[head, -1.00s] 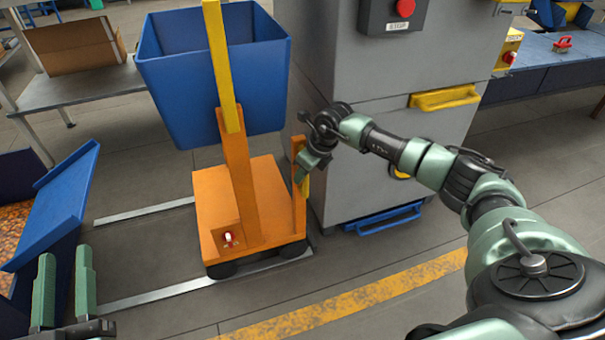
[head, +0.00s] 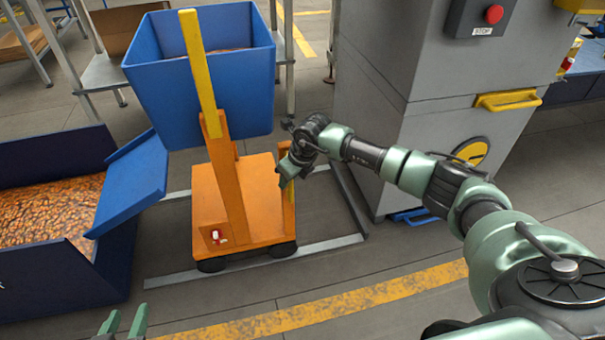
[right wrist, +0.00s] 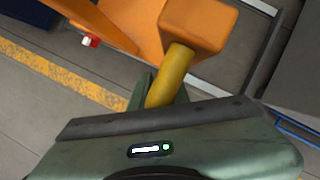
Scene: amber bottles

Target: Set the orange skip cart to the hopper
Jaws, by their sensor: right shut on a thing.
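The orange skip cart (head: 238,230) stands upright on the floor rails, carrying a blue skip (head: 205,100) with amber material inside. A small red and white part (head: 215,237) is on its front. My right gripper (head: 286,178) is at the cart's right side, shut on its yellow handle (right wrist: 172,75). The handle joins an orange block of the cart in the right wrist view. A dark blue bin (head: 60,148), possibly the hopper, is at the left, full of amber pieces, with a tilted blue chute (head: 132,185) facing the cart. My left gripper (head: 124,324) is open and empty at the bottom edge.
Metal rails (head: 320,246) run left-right under the cart. A yellow floor line (head: 330,305) lies in front. Tables stand behind.

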